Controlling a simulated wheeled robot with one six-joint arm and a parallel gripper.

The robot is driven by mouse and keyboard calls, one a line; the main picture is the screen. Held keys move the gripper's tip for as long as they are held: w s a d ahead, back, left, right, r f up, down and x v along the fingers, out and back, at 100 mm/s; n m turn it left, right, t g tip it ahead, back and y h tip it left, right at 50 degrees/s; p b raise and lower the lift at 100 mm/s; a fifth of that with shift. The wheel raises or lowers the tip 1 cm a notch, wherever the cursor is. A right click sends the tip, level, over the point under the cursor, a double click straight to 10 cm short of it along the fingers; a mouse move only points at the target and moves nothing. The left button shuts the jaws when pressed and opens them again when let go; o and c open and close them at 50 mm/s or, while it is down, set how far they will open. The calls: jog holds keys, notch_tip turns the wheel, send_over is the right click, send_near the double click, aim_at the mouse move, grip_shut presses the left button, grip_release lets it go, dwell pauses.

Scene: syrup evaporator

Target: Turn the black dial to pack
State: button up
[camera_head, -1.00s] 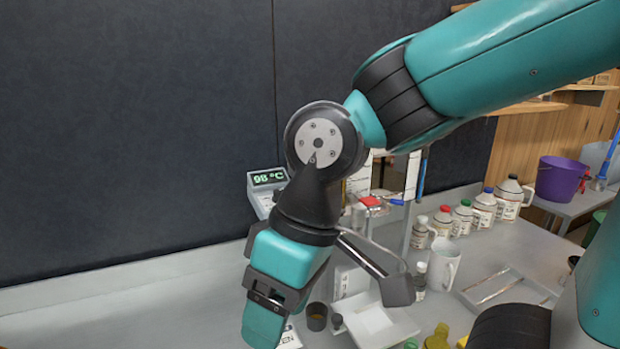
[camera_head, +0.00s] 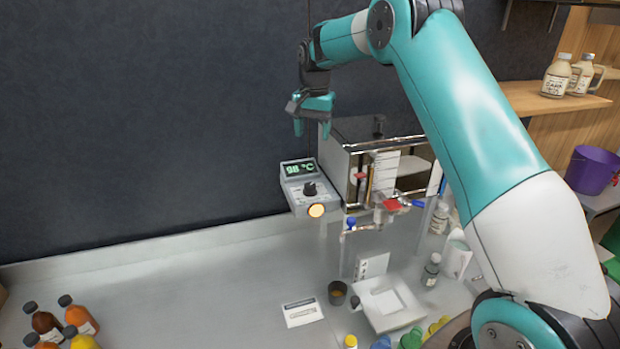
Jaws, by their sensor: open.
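The black dial (camera_head: 310,188) sits on the front of a grey control box (camera_head: 294,197) at the left side of the metal evaporator. Above the dial a green display (camera_head: 299,168) reads 98 °C, and below it an orange-yellow light (camera_head: 316,210) glows. The dial's markings are too small to read, so I cannot tell its setting. My gripper (camera_head: 313,130) points down, open and empty, above and behind the box in the picture, apart from the dial.
The evaporator (camera_head: 349,162) stands right of the box, with red-handled (camera_head: 392,205) and blue-handled (camera_head: 351,221) valves. Below are a small dark cup (camera_head: 337,292), a white tray (camera_head: 398,318) and a label card (camera_head: 302,312). Bottles (camera_head: 47,325) stand at lower left. The counter's left middle is clear.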

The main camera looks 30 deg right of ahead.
aim_at(310, 185)
jog(key=f+p, duration=0.1)
jog(key=f, duration=0.4)
jog(key=f+p, duration=0.2)
jog(key=f, duration=0.3)
jog(key=f+p, duration=0.2)
jog(key=f, duration=0.3)
jog(key=shift+w+a+f, duration=0.15)
jog(key=shift+a+f, duration=0.1)
jog(key=shift+f, duration=0.15)
jog(key=c, duration=0.9)
